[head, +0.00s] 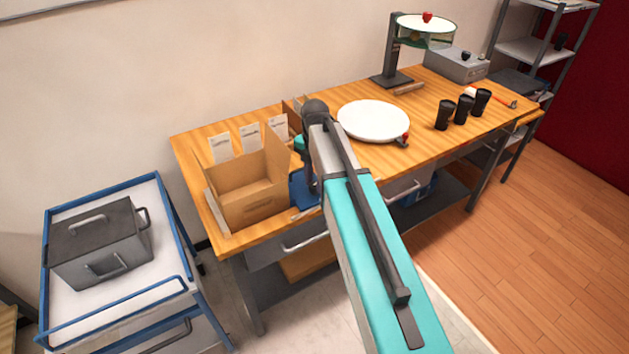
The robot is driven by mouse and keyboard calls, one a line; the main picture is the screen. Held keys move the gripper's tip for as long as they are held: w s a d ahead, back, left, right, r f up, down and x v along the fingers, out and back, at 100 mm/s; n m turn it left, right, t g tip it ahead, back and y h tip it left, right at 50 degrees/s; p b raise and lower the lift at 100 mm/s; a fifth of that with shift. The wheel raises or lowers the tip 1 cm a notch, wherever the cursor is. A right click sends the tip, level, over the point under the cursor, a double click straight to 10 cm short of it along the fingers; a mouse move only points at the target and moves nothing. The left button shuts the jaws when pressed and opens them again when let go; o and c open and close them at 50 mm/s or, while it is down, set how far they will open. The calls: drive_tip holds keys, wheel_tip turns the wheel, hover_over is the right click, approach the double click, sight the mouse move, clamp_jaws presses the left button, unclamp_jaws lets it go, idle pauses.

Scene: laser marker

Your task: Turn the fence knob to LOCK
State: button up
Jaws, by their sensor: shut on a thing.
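I cannot make out a knob marked LOCK or any fence lettering. A white round plate (373,121) lies on the workbench with a small red knob (405,137) at its right front edge. Another red knob (427,17) tops the round-headed dark stand (394,52) at the back. A small dark knob sits on the grey box (456,65). My teal and grey arm reaches over the bench's front edge, left of the plate. My gripper is hidden behind my arm, so what it touches does not show.
An open cardboard box (249,190) stands at the bench's left end, before several paper cards. A blue-framed cart (115,305) carries a grey lidded case (100,243). The floor at right is clear.

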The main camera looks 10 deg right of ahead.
sight(315, 185)
drive_tip(key=o, duration=1)
drive_tip(key=shift+o, duration=0.2)
drive_tip(key=shift+r, duration=0.2)
wheel_tip(315, 185, up, 14)
drive_tip(key=b, duration=0.3)
drive_tip(key=shift+f, duration=0.25)
drive_tip(key=shift+s+f, duration=0.1)
